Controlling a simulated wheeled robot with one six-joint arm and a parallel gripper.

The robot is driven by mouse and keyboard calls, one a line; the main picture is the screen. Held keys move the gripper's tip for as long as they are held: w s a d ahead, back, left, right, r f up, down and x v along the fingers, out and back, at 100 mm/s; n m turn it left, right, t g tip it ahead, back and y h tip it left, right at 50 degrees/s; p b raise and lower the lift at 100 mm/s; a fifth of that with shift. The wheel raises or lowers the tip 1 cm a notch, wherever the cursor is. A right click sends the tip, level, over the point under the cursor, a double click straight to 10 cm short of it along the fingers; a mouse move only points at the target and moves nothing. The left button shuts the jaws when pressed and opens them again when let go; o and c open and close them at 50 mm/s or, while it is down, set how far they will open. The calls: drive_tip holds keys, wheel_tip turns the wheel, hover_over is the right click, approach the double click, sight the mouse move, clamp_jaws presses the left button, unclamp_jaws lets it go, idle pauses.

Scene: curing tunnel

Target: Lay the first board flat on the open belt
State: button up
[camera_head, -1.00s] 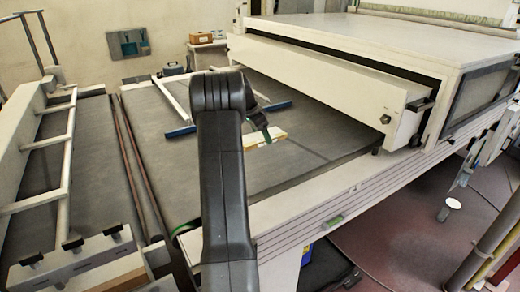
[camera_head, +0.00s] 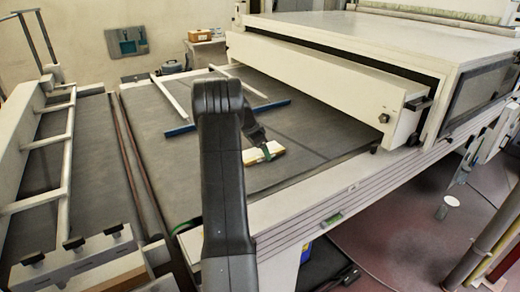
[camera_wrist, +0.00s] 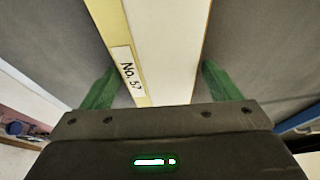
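The board (camera_head: 275,149) is a small block with a pale top and a yellowish edge, low over the dark belt (camera_head: 185,155) or on it. I cannot tell whether it touches. The wrist view shows the board (camera_wrist: 165,45) running away from me, with a "No. 57" label on its left part. My gripper (camera_wrist: 160,75) has green fingers on either side of the board, their tips at its edges. In the head view my arm partly covers the board's left side, and a green finger (camera_head: 266,153) crosses it.
A frame of white bars with blue ends (camera_head: 180,131) lies behind on the belt. The cream tunnel housing (camera_head: 385,45) with its front panel (camera_head: 310,75) stands to the right. A white ladder-like rail (camera_head: 68,155) is at left. The belt around the board is mostly bare.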

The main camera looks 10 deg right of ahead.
drive_tip(key=shift+o, duration=0.6)
drive_tip(key=shift+r, duration=0.1)
drive_tip(key=shift+r, duration=0.2)
drive_tip(key=b+v, duration=0.1)
drive_tip(key=v, duration=1.1)
drive_tip(key=shift+f, duration=0.1)
